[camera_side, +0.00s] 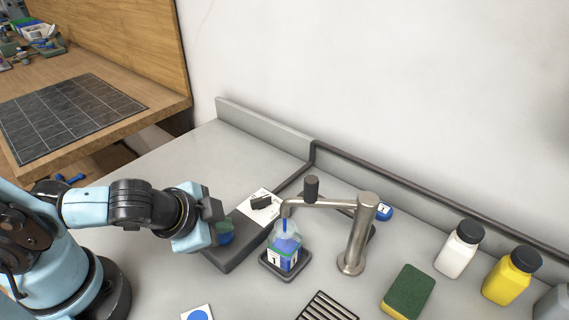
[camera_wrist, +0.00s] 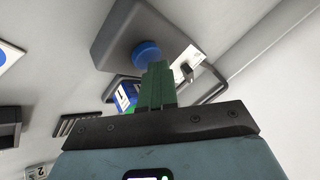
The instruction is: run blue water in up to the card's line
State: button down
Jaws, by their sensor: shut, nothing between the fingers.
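A clear bottle (camera_side: 287,244) with a white label marked 1 stands under the tap's spout (camera_side: 287,204). Blue shows in its lower part, and a thin blue streak shows in its neck below the spout. I cannot make out a fill line on it. The bottle also shows partly in the wrist view (camera_wrist: 124,97). A round blue button (camera_wrist: 147,53) sits on a grey box (camera_side: 245,240). My gripper (camera_side: 222,228) is shut and empty, its green fingertips (camera_wrist: 157,66) right by the button; I cannot tell whether they touch it. A card with a blue disc (camera_side: 198,313) lies at the front.
The metal tap column (camera_side: 356,240) stands right of the bottle. A sponge (camera_side: 408,291), a white bottle (camera_side: 459,249) and a yellow bottle (camera_side: 511,276) stand right. A slotted drain (camera_side: 327,306) is in front.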

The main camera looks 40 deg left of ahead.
jog(key=shift+r, duration=0.1)
dwell(0.4)
jog(key=shift+r, duration=0.85)
jog(key=shift+r, duration=2.5)
dwell(1.1)
notch_tip(320, 180, up, 4)
jog(key=shift+f, duration=0.1)
dwell(0.3)
send_over(222, 236)
jog(key=shift+f, duration=4.4)
